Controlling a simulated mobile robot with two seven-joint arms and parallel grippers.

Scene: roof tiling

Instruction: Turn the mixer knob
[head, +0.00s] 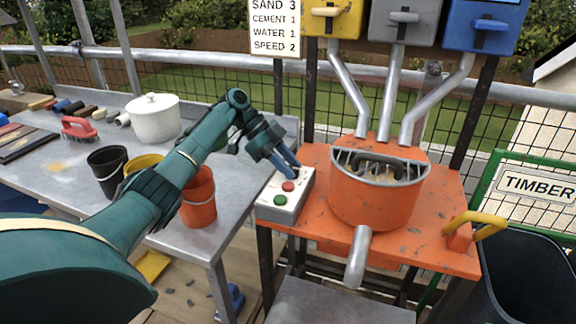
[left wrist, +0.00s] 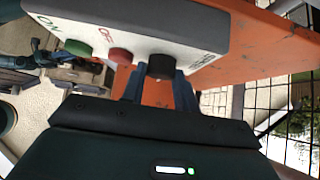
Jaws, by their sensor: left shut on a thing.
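The mixer (head: 372,210) is an orange drum with a grey grille, standing on an orange table. A white control box (head: 303,201) at the table's left carries a green button (head: 280,199), a red button (head: 288,187) and a black knob. The left wrist view shows the black knob (left wrist: 161,67) beside the red button (left wrist: 121,55) and the green button (left wrist: 78,48). My left gripper (head: 289,166) is at the far end of the box, its blue fingers (left wrist: 158,85) shut on the knob. In the head view the fingers hide the knob. My right gripper is not in view.
A sign (head: 275,26) lists sand, cement, water and speed 2. Yellow, grey and blue hoppers feed pipes toward the drum. The grey bench (head: 60,180) at left holds a white pot (head: 155,120) and buckets, including an orange one (head: 198,200). A yellow handle (head: 478,222) sits at right.

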